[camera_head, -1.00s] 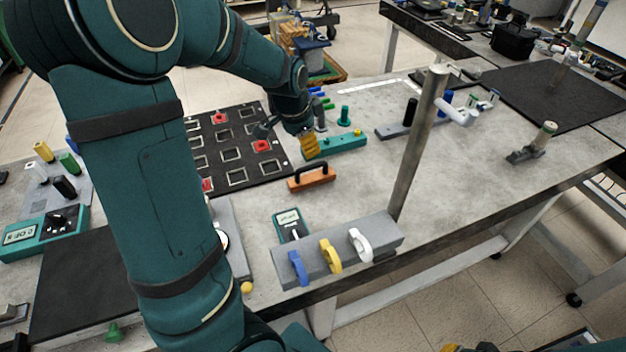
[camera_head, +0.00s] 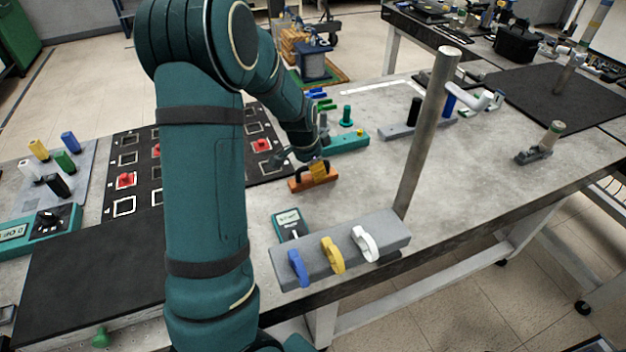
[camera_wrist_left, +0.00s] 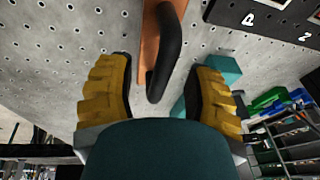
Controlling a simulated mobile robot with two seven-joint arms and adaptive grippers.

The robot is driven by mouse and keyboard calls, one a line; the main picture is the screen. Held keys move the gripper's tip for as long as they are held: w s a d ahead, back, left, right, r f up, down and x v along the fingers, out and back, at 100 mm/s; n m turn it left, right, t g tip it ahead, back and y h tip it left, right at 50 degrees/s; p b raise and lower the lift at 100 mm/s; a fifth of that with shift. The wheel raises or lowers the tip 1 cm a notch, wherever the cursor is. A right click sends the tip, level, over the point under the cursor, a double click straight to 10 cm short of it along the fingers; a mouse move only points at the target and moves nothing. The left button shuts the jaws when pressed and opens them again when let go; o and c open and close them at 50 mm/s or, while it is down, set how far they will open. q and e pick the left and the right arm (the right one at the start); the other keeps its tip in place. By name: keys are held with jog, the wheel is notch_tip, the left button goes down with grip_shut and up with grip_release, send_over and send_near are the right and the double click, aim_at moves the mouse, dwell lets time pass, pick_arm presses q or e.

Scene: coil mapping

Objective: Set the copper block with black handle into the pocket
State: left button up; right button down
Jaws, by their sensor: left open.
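The copper block (camera_head: 297,184) with a black handle lies on the grey table, right of the black pocket board (camera_head: 124,158). Its black handle (camera_wrist_left: 166,60) stands between the two yellow fingers of my left gripper (camera_wrist_left: 158,90) in the left wrist view, with a gap on each side. In the head view my left gripper (camera_head: 316,170) is right at the block and partly covers it. It is open. The board has several white-outlined square pockets, some holding red pieces (camera_head: 261,146). My left arm hides part of the board. My right gripper is not in view.
A teal bar (camera_head: 350,141) lies just behind the block. In front are a teal meter (camera_head: 289,224) and a grey block with blue, yellow and white hooks (camera_head: 375,232). A metal post (camera_head: 425,140) rises to the right. The table beyond it has free room.

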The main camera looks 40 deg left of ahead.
pick_arm(q)
jog(key=shift+w+f, duration=0.15)
jog(key=shift+f, duration=0.15)
jog(key=shift+r, duration=0.1)
grip_shut()
